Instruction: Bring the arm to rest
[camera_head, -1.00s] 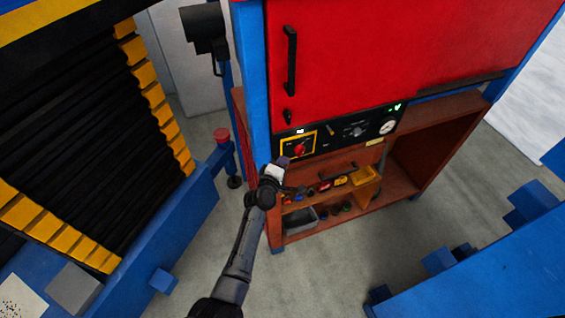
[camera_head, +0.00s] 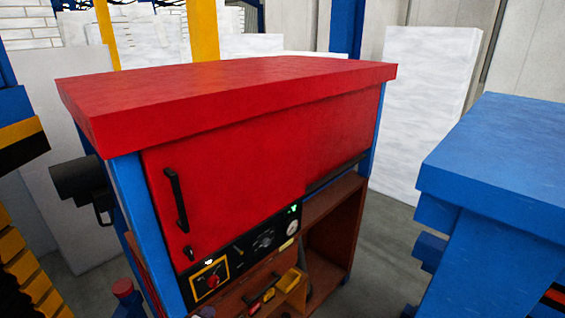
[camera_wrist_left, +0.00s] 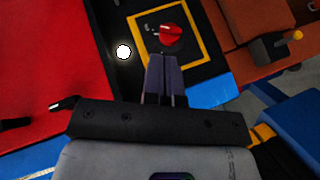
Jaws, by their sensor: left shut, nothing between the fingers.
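My left gripper (camera_wrist_left: 163,62) shows in the left wrist view with its two dark fingers closed together and nothing between them. Its tips point at the red rotary knob (camera_wrist_left: 171,36) inside a yellow square frame on a black control panel. Whether the tips touch the panel cannot be told. In the head view the same red knob (camera_head: 214,281) sits at the left end of the panel, below the red cabinet door (camera_head: 250,165). Only a small bit of my left gripper (camera_head: 205,312) shows at the bottom edge. My right gripper is not in view.
The red and blue cabinet (camera_head: 240,90) stands in the middle, with a brown shelf (camera_head: 335,225) and a yellow bin (camera_head: 289,280) below. A blue structure (camera_head: 500,170) stands at right. Yellow and black machinery (camera_head: 22,260) stands at left. Grey floor (camera_head: 385,235) shows between cabinet and blue structure.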

